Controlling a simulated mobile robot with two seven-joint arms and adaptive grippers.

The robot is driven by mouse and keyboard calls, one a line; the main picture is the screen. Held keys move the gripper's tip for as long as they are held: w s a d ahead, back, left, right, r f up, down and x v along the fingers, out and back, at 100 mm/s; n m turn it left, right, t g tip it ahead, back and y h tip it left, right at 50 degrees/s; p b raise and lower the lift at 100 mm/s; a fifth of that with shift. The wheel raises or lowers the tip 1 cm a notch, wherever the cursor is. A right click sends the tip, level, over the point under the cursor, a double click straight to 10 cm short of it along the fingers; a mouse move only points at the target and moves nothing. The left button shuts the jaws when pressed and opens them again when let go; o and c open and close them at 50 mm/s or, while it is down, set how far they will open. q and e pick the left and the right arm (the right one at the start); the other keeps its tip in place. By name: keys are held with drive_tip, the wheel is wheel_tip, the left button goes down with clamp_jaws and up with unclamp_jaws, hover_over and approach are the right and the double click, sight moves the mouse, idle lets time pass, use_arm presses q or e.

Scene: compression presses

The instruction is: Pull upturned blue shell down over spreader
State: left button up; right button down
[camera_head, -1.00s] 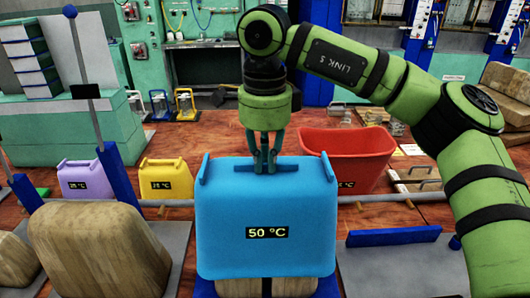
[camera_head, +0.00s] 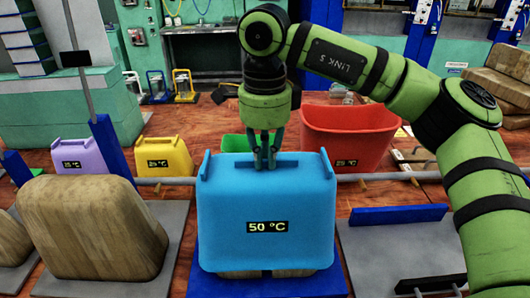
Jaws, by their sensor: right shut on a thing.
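The blue shell (camera_head: 265,200), marked 50 °C, is upturned, with its closed side up. My right gripper (camera_head: 267,163) points down and is shut on the middle of the shell's top. The shell covers almost all of the wooden spreader (camera_head: 282,273) beneath it. Only a thin strip of wood shows under the shell's lower edge, above the blue base plate (camera_head: 266,287). How the shell fits around the spreader inside is hidden. My left gripper is not in view.
A bare wooden spreader (camera_head: 95,228) stands to the left. Purple (camera_head: 80,157), yellow (camera_head: 165,155) and red (camera_head: 345,140) bins stand behind a grey bar (camera_head: 385,177). A green bin (camera_head: 236,143) is partly hidden behind the blue shell. A grey plate with a blue strip (camera_head: 398,214) lies to the right.

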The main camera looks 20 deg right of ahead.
drive_tip(key=shift+f+b, duration=0.5)
drive_tip(key=shift+f, duration=0.1)
idle(0.3)
drive_tip(key=c, duration=1.2)
unclamp_jaws()
wheel_tip(320, 180, up, 12)
drive_tip(key=shift+s, duration=0.1)
